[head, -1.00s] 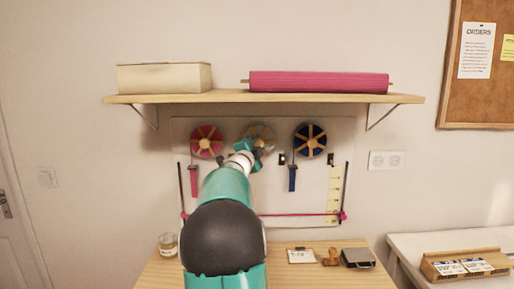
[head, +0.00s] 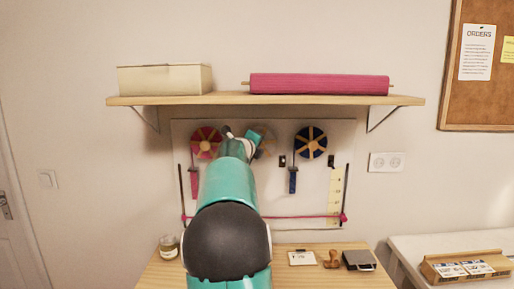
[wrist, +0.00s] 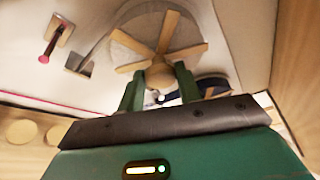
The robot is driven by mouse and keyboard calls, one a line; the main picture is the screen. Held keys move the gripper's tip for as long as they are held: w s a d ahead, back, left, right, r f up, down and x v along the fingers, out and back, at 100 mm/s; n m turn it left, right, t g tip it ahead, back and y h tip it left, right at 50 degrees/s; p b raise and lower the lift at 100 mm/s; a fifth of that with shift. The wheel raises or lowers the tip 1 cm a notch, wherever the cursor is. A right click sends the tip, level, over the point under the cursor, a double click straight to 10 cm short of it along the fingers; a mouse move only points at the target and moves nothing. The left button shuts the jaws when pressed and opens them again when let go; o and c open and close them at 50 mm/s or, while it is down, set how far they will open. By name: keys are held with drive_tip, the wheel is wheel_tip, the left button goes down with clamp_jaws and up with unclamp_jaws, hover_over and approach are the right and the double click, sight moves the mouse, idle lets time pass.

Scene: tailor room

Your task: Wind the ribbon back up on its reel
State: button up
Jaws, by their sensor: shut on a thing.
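The middle reel (wrist: 160,45), a pale grey disc with wooden spokes, hangs on the wall board. It also shows in the head view (head: 267,143), partly hidden by my arm. In the wrist view my gripper (wrist: 158,82) is at the reel's rim, its green fingers shut on a wooden knob (wrist: 158,72) at a spoke's end.
A shelf (head: 230,100) with a cream box (head: 165,79) and a pink roll (head: 320,84) juts out above the board. A pink ribbon (head: 300,217) runs along the board's bottom. A jar (head: 169,247), a stamp (head: 333,259) and other items stand on the table (head: 225,272) below.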

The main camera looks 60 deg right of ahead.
drive_tip(key=shift+s+m, duration=0.1)
drive_tip(key=shift+m, duration=0.4)
drive_tip(key=o, duration=0.9)
drive_tip(key=shift+o, duration=0.2)
drive_tip(key=v, duration=1.3)
drive_tip(key=shift+a+r, duration=0.25)
drive_tip(key=shift+a, duration=0.1)
